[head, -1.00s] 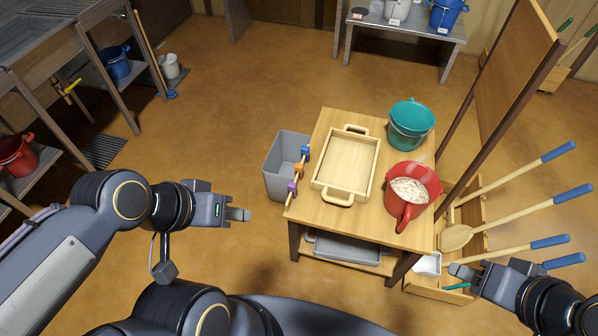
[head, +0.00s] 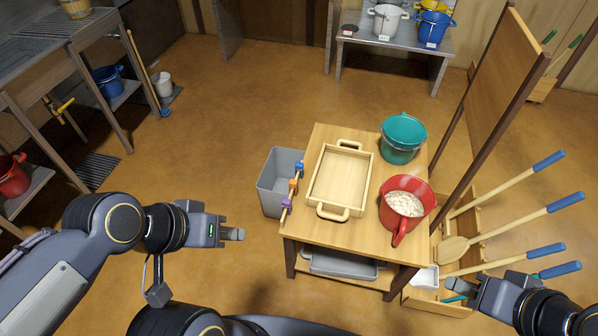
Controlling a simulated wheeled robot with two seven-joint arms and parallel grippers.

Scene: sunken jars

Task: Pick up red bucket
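A red bucket (head: 407,205) stands upright on the small wooden table, at its right front part. It is filled with pale, whitish pieces, and its red handle hangs down the front side. A second red bucket (head: 12,176) sits on a low shelf at the far left, partly cut off by the picture edge. My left gripper (head: 236,234) is left of the table, away from both buckets. My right gripper (head: 452,291) is low at the right, in front of the tool crate and apart from the red bucket. The fingertip gaps cannot be made out.
The wooden table (head: 302,228) also holds a wooden tray (head: 340,182) and a teal bucket (head: 402,140) behind the red one. A grey bin (head: 279,182) stands at its left. Long-handled tools (head: 510,215) stick out of a crate on the right, near a tall wooden panel (head: 497,85).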

